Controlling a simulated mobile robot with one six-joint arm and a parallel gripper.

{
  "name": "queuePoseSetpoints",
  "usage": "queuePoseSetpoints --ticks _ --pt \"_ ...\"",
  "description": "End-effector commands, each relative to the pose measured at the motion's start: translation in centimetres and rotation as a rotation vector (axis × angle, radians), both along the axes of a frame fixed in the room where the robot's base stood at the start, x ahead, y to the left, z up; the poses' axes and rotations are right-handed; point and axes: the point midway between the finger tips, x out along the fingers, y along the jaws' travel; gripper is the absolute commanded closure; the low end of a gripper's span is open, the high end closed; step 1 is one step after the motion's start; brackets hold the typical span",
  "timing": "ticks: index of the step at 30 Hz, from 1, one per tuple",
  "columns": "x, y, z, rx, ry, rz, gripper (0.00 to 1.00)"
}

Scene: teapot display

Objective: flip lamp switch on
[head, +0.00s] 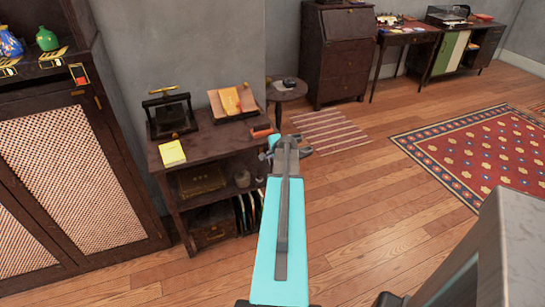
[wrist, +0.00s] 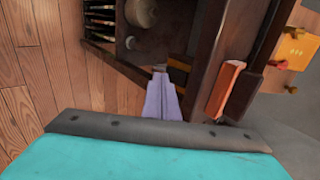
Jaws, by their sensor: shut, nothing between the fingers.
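I cannot make out a lamp or a lamp switch in either view. My gripper (head: 290,150) is at the front right corner of the dark wooden shelf unit (head: 205,147) in the head view. In the wrist view my gripper (wrist: 160,72) has its pale fingers together and empty, pointing at the side of the unit and its lower shelves. An orange block-like thing (wrist: 227,88) lies on the unit's top, to the right of the fingers; it also shows in the head view (head: 262,132). I cannot tell whether the fingers touch the unit.
The unit's top holds a black press-like device (head: 170,115), a yellow pad (head: 172,152) and a tilted orange-brown board (head: 232,101). A small round table (head: 287,93) stands behind. A lattice-door cabinet (head: 75,175) is at left. The wooden floor (head: 385,215) is open to the right.

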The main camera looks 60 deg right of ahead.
Motion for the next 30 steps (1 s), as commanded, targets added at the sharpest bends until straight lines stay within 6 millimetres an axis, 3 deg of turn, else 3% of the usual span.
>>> queuePoseSetpoints --ticks 6,19,30 --pt "1.0 -0.7 -0.1 0.000 0.000 0.000 1.00" --pt "1.1 -0.8 -0.2 0.000 0.000 0.000 1.00" --pt "-0.5 -2.2 -0.8 -0.025 -0.035 -0.025 1.00"
